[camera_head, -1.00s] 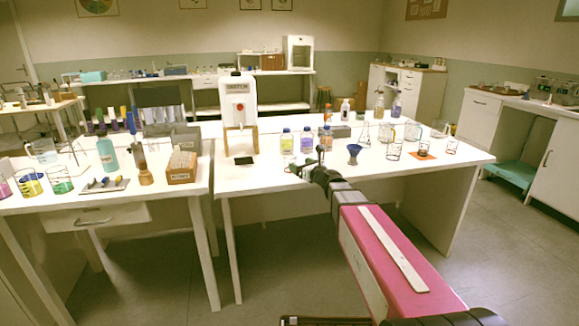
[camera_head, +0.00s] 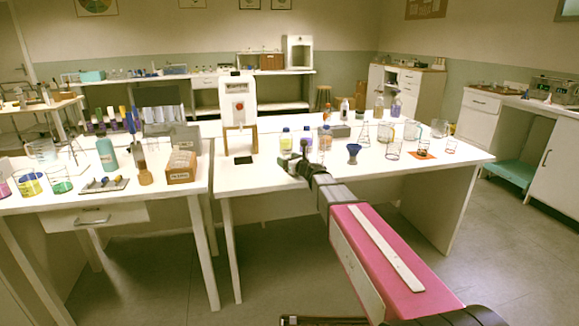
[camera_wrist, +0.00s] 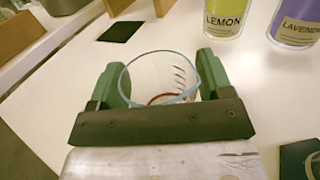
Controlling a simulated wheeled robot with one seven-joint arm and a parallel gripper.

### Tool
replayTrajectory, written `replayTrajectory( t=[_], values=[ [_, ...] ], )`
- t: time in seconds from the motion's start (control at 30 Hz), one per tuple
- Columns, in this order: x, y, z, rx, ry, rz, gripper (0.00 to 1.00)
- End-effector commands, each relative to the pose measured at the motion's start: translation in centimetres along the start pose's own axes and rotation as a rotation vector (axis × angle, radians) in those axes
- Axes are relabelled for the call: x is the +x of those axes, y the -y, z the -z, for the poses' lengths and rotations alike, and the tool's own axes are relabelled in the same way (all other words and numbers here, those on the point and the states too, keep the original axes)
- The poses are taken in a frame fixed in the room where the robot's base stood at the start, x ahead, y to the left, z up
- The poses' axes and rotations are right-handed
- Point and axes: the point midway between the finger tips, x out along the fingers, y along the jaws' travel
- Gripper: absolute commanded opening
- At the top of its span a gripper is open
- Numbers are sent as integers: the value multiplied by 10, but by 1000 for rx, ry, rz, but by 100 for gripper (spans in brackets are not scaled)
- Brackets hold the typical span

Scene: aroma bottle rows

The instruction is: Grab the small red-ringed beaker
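A clear glass beaker (camera_wrist: 150,75) with dark marks on its side and a reddish ring low down shows in the wrist view. It stands between the two green fingers of my gripper (camera_wrist: 160,75), one finger on each side. The fingers are wide apart and very close to the glass; I see no clear grip on it. The dark palm bar hides the near part of the beaker. In the head view my gripper (camera_head: 291,160) is low over the front of the right table (camera_head: 270,180), and the beaker cannot be made out there.
The lemon bottle (camera_wrist: 225,15) and lavender bottle (camera_wrist: 294,22) stand just beyond my gripper. A dark square (camera_wrist: 120,31) lies at the back left. A blue funnel-shaped vessel (camera_head: 354,152) and several beakers stand to the right. The white dispenser (camera_head: 238,100) stands behind left.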

Motion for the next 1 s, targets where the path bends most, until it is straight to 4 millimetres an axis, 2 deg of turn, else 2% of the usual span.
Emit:
replayTrajectory(
  t=[0.03, 0.1, 0.13, 0.57, 0.67, 0.87, 1.0],
  values=[
    [0, 0, 0, 0, 0, 0, 56],
    [0, 0, 0, 0, 0, 0, 33],
    [0, 0, 0, 0, 0, 0, 28],
    [0, 0, -4, 1, 1, 0, 28],
    [0, 0, -11, 0, 1, 0, 28],
    [-1, 0, -40, -1, 2, -1, 28],
    [-7, -32, -59, -1, 2, -3, 28]
  ],
)
